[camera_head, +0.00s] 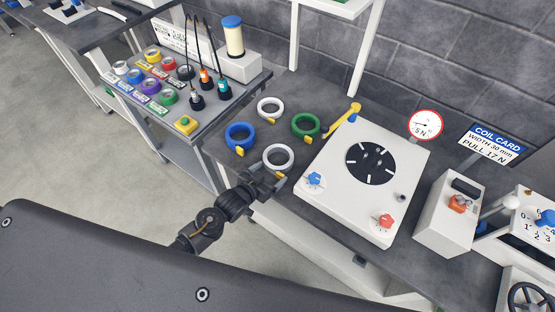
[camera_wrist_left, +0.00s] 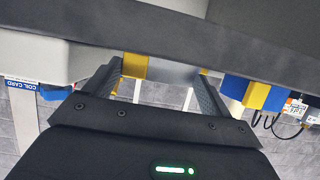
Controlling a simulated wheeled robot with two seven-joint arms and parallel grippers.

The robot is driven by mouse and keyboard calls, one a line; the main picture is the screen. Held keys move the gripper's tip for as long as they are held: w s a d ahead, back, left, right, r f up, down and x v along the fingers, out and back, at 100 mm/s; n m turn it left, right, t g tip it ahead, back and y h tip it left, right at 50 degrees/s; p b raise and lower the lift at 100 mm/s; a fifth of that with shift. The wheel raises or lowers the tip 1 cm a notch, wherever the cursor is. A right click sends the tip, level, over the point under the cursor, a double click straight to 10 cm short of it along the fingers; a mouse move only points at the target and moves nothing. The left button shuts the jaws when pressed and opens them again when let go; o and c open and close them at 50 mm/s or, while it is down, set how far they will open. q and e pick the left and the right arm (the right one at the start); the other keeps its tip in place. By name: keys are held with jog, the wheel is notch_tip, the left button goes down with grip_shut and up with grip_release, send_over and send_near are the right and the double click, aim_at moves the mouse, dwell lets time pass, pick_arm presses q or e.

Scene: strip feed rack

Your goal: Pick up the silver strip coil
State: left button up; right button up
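The silver strip coil (camera_head: 278,159) is a grey-silver ring with a yellow tab, lying flat on the dark bench in the head view. My left gripper (camera_head: 270,179) is at its near side. In the left wrist view, the open fingers (camera_wrist_left: 158,76) stand to either side of part of the silver coil (camera_wrist_left: 173,71) and its yellow tab (camera_wrist_left: 134,65). The gap between the fingers is wide, and I cannot tell whether either finger touches the coil. My right gripper is not in view.
A blue coil (camera_head: 239,137) lies close left, a white coil (camera_head: 270,107) behind, and a green coil (camera_head: 306,125) behind right. A white machine box (camera_head: 338,198) with a black dial stands to the right.

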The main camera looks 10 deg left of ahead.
pick_arm(q)
jog(key=c, duration=1.7)
grip_shut()
jog(key=shift+r, duration=0.1)
jog(key=shift+r, duration=0.25)
notch_tip(320, 180, up, 2)
jog(key=shift+r, duration=0.1)
jog(key=s+a+r+b, duration=0.3)
jog(key=s+a+r, duration=0.5)
jog(key=s+r, duration=0.2)
jog(key=shift+s+b, duration=0.4)
jog(key=shift+s, duration=0.25)
